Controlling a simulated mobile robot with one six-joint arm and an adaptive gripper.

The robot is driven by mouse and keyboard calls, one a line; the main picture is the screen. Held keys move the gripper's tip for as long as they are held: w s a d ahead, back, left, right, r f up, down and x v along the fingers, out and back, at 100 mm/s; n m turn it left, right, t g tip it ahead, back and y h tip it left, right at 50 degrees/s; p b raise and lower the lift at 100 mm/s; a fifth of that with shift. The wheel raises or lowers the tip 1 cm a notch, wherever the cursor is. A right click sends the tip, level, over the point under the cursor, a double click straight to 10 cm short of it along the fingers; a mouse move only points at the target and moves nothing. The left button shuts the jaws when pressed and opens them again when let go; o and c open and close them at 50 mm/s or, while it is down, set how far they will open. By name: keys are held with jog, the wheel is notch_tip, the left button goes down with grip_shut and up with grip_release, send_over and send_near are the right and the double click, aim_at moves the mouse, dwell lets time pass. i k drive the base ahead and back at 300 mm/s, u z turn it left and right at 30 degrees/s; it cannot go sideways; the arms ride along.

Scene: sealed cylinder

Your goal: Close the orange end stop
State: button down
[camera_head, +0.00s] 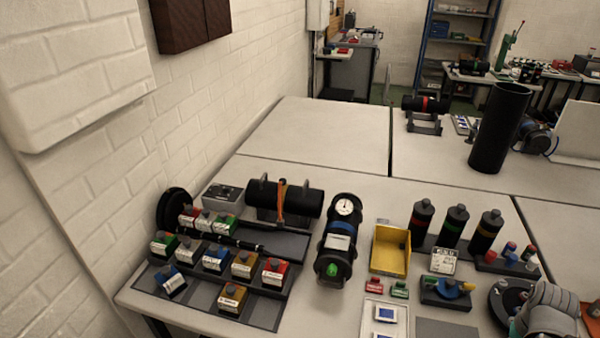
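A black horizontal cylinder (300,201) lies in a cradle on the left part of the bench. A narrow orange piece (282,203) runs upright across its middle. It is the clearest orange part on a device, but I cannot tell whether it is the end stop, or whether it is open or closed. A second black cylinder (338,243) to its right has a round white gauge on its far end and a green knob on its near end.
Several coloured knob blocks (214,258) stand on a dark stepped rack at front left. A yellow bin (391,250) and banded black bottles (454,226) stand to the right. A tall black tube (499,128) rises behind. The back left tabletop (318,132) is clear.

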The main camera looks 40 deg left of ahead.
aim_at(282, 181)
jog(key=z, duration=0.2)
jog(key=k, duration=1.35)
jog(key=u, duration=1)
jog(key=i, duration=0.9)
jog(key=u, duration=0.05)
